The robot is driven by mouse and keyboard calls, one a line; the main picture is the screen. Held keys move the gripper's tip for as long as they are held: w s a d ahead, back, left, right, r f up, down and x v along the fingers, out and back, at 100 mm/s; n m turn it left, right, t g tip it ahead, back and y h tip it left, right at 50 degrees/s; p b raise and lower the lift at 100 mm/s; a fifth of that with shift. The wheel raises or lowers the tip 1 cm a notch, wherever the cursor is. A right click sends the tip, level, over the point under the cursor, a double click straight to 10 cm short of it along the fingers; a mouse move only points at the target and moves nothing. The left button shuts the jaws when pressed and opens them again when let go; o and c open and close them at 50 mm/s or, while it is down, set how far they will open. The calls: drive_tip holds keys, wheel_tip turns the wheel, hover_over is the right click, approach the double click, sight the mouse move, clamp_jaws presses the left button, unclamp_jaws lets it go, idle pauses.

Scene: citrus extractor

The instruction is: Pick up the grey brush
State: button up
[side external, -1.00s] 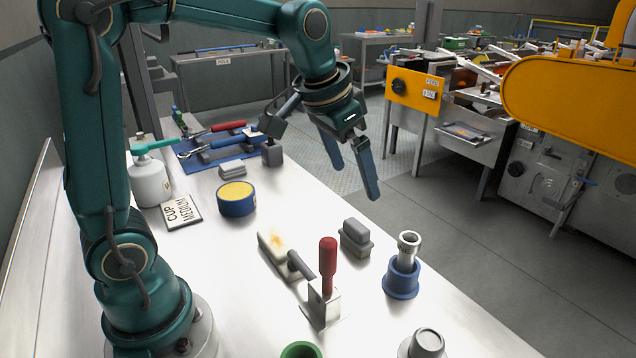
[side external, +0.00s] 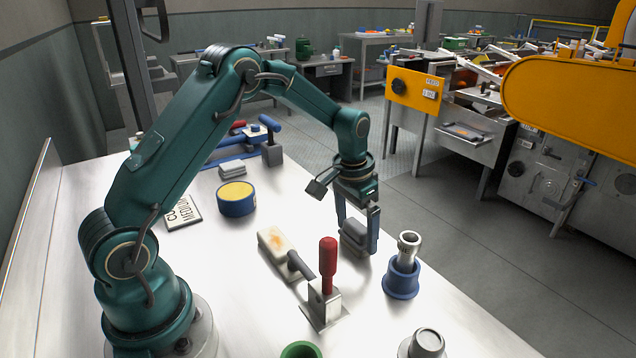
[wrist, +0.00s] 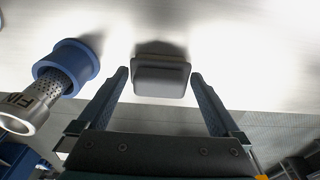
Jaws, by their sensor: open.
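The grey brush (side external: 354,240), a stepped block shape, stands on the steel table near its right edge. My gripper (side external: 357,236) points down over it, with its two blue fingers apart on either side of the brush. In the wrist view the brush (wrist: 161,77) sits midway between the fingertips (wrist: 160,74), with a visible gap on each side. The gripper is open and holds nothing. In the side view the near finger hides part of the brush's right side.
A blue holder (side external: 401,280) with a perforated metal tube stands close to the right. A red-handled metal clamp (side external: 327,270) and a pale stained block with grey handle (side external: 278,247) stand nearer the front left. A blue-and-yellow round tin (side external: 236,200) is farther left.

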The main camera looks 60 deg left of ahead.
sight(355, 222)
drive_tip(key=shift+f, duration=0.3)
drive_tip(key=c, duration=1)
drive_tip(key=shift+w+r, duration=0.1)
drive_tip(key=shift+r, duration=0.35)
drive_tip(key=r, duration=0.3)
drive_tip(key=shift+s+a+r, duration=0.2)
drive_tip(key=shift+a+r, duration=0.1)
drive_tip(key=shift+r, duration=0.1)
drive_tip(key=s+a+r, duration=0.2)
drive_tip(key=a, duration=0.1)
drive_tip(key=s+a+r, duration=0.2)
drive_tip(key=a, duration=0.1)
drive_tip(key=s+a+r, duration=0.2)
drive_tip(key=a, duration=0.1)
drive_tip(key=shift+s+r, duration=0.2)
